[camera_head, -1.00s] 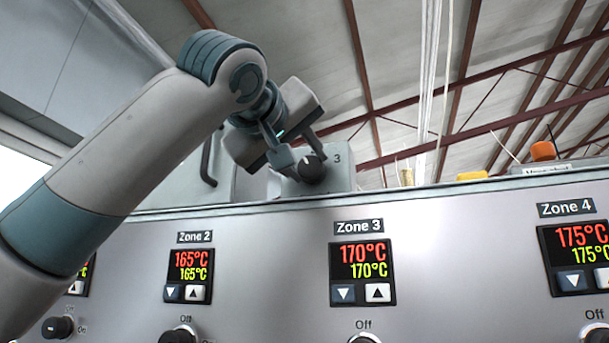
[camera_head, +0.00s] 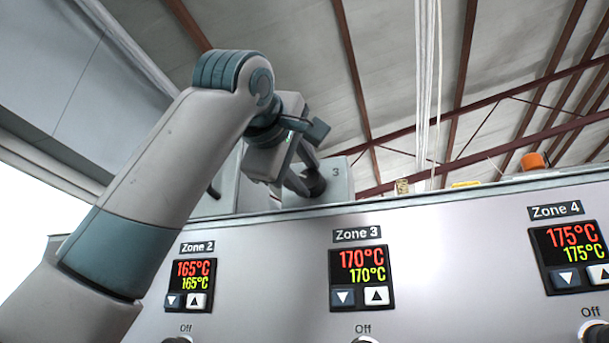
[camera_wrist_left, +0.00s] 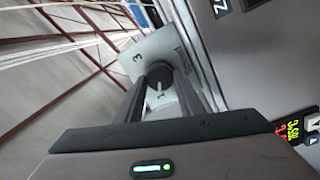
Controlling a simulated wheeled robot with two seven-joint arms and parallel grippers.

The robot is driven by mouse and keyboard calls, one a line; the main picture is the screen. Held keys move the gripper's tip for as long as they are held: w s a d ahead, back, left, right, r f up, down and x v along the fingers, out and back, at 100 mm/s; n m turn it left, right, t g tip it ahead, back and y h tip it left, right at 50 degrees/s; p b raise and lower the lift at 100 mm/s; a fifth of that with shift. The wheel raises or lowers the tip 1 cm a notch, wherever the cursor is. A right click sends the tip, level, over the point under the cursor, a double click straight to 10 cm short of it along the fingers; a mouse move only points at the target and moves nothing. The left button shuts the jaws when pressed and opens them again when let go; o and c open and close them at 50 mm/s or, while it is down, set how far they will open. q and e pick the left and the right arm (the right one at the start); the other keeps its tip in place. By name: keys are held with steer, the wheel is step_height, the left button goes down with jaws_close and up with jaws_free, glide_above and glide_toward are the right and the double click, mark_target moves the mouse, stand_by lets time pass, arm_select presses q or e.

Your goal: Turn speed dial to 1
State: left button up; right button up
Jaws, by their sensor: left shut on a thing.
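The speed dial is a dark round knob (camera_head: 314,183) on a grey box (camera_head: 340,180) at the top of the panel, with a "3" marked at its upper right. In the left wrist view the dial (camera_wrist_left: 159,75) shows a white pointer line aimed down toward a "1"; the "3" is at the upper left of the plate (camera_wrist_left: 133,58). My left gripper (camera_head: 303,182) reaches the dial from the left, and in the wrist view its two fingers (camera_wrist_left: 160,90) are shut on the dial's sides. The gripper hides part of the dial in the head view. My right gripper is not in view.
Below is a wide grey panel (camera_head: 455,230) with temperature displays for Zone 2 (camera_head: 190,275), Zone 3 (camera_head: 361,275) and Zone 4 (camera_head: 575,258), each with arrow buttons. An orange beacon (camera_head: 533,161) stands at the back right.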

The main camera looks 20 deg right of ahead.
arm_select(q)
steer(key=shift+f, duration=0.1)
steer(key=o, duration=1.1)
steer(key=shift+c, duration=0.2)
steer(key=shift+s+a, duration=0.1)
steer(key=shift+s+a, duration=0.1)
steer(key=shift+s, duration=0.05)
steer(key=r+b+v, duration=0.1)
steer(key=b+v, duration=0.4)
steer(key=v, duration=1.1)
steer(key=shift+s+a+f, duration=0.25)
steer(key=shift+s+f, duration=0.1)
steer(key=shift+f, duration=0.15)
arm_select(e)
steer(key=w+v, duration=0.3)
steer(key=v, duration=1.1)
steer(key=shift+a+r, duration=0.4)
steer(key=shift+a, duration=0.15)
